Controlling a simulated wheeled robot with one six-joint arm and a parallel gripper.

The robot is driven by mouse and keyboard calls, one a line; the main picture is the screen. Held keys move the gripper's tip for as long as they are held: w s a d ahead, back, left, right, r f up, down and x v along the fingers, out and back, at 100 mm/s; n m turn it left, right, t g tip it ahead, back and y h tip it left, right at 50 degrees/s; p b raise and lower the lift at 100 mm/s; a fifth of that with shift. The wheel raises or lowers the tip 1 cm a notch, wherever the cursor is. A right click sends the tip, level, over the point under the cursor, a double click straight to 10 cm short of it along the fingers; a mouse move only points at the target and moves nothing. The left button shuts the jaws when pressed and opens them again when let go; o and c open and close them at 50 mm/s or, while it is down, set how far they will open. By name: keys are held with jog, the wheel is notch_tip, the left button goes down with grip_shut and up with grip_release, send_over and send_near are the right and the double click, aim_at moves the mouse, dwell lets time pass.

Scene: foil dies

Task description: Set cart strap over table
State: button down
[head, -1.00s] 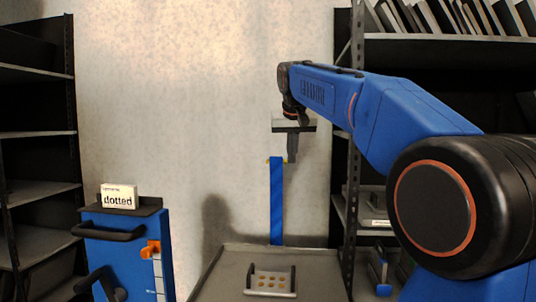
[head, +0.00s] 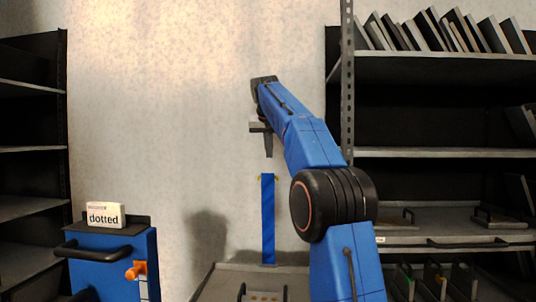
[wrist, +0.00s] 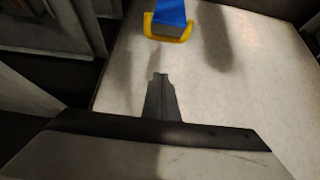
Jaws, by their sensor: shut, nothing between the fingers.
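My gripper (head: 269,147) is shut and empty, pointing down in front of the wall. In the wrist view its closed fingers (wrist: 160,98) hold nothing. Just below it in the head view stands a narrow blue upright strip (head: 268,220) with small yellow parts at its top; I cannot tell whether this is the strap. Its blue end with a yellow bracket (wrist: 168,28) shows in the wrist view, apart from the fingers. The grey table (head: 225,283) lies at the bottom centre. A blue cart (head: 112,268) stands at the left, with an orange fitting (head: 137,270) on its side.
A white "dotted" box (head: 105,215) sits on the cart. A handled tray (head: 263,296) on the table is cut off by the frame. A dark shelf (head: 35,150) stands at the left and a loaded rack (head: 440,153) at the right. The wall space left of my gripper is clear.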

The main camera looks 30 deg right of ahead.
jog(key=shift+w+d+f, duration=0.1)
jog(key=shift+f, duration=1.75)
jog(key=shift+w+d+f, duration=0.1)
jog(key=shift+f, duration=1.75)
